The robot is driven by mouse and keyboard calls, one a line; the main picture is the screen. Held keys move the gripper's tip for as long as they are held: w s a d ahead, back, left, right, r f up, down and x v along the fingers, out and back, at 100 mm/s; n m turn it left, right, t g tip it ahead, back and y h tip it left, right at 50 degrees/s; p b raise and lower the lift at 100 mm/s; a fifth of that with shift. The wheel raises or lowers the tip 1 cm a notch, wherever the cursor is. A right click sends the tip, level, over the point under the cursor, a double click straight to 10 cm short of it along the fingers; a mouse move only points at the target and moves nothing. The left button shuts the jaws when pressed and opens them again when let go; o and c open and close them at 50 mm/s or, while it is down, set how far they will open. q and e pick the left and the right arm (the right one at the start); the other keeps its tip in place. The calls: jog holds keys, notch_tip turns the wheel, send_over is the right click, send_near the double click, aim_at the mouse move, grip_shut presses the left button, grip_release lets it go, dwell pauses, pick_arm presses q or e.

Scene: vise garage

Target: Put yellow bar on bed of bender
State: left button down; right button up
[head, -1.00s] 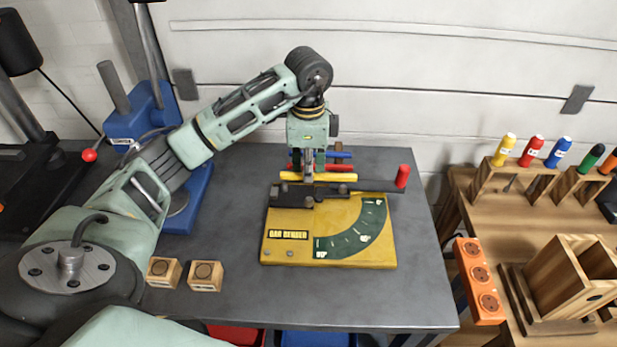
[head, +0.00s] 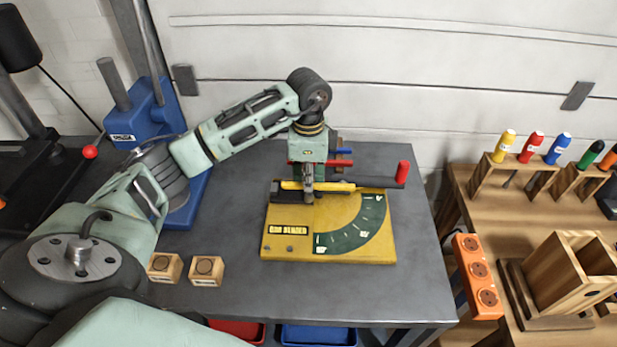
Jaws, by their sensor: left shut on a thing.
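The yellow bar (head: 335,187) lies level, left to right, at the black bed (head: 277,197) of the bar bender (head: 285,247). My left gripper (head: 309,195) points down and is shut on the bar near its middle. The bar appears to be at the bed, but I cannot tell whether it rests on it or is just above it. The gripper hides the middle of the bed. The bender's yellow base has a green angle scale, and its red handle (head: 403,172) stands upright at the right. My right gripper is not in view.
A blue bar (head: 343,152) and a red bar (head: 342,163) lie behind the bender. Two wooden blocks (head: 206,270) sit at the table's front left. A blue press (head: 140,125) stands at the back left. The grey table (head: 360,300) is clear in front of the bender.

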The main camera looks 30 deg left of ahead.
pick_arm(q)
jog(key=c, duration=1.8)
grip_release()
jog(key=shift+r, duration=0.1)
jog(key=shift+r, duration=0.35)
notch_tip(320, 180, up, 7)
jog(key=shift+f+b, duration=0.2)
jog(key=shift+b, duration=0.4)
jog(key=shift+r+p, duration=0.35)
jog(key=shift+r, duration=2.55)
jog(key=shift+r, duration=0.1)
